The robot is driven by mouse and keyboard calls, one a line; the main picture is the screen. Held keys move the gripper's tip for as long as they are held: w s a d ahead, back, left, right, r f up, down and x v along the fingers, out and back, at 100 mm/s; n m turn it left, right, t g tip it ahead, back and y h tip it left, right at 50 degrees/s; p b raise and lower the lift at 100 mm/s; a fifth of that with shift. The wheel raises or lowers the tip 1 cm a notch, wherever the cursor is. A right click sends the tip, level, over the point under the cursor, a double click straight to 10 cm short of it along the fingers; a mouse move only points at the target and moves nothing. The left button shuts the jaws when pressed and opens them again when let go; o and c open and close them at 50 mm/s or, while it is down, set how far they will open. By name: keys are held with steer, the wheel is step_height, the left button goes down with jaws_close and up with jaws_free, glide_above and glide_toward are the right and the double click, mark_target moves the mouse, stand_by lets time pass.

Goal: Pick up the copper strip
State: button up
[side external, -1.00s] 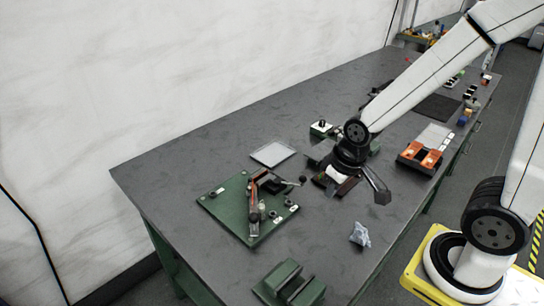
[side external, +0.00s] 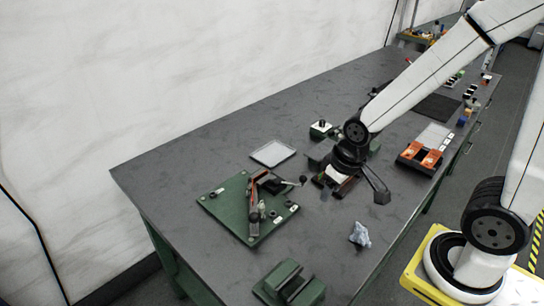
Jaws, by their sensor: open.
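A green fixture board (side external: 232,226) lies on the near left part of the bench. It carries a clamp with a metal lever (side external: 289,183) and a black-knobbed end. A narrow reddish-orange piece (side external: 254,203) stands out on the board beside the clamp; it may be the copper strip, but it is too small to be sure. My gripper (side external: 334,186) is open, to the right of the board and pointing down over the bench. It is apart from the board. Its fingers are dark, and I cannot make out anything between them.
A flat light tray (side external: 272,153) lies behind the board. A crumpled pale piece (side external: 360,234) and a green slotted block (side external: 289,284) are nearer the front edge. An orange-and-black holder (side external: 420,157) stands to the right. Bare bench (side external: 180,170) lies at the left.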

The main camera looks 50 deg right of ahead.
steer(key=w+a+m+g, duration=0.15)
steer(key=w+m, duration=0.25)
steer(key=w, duration=0.8)
steer(key=m+g, duration=0.1)
steer(key=m, duration=0.4)
glide_above(252, 192)
step_height(252, 192, down, 4)
steer(key=shift+s+f, duration=0.1)
steer(key=shift+f, duration=4)
jaws_close()
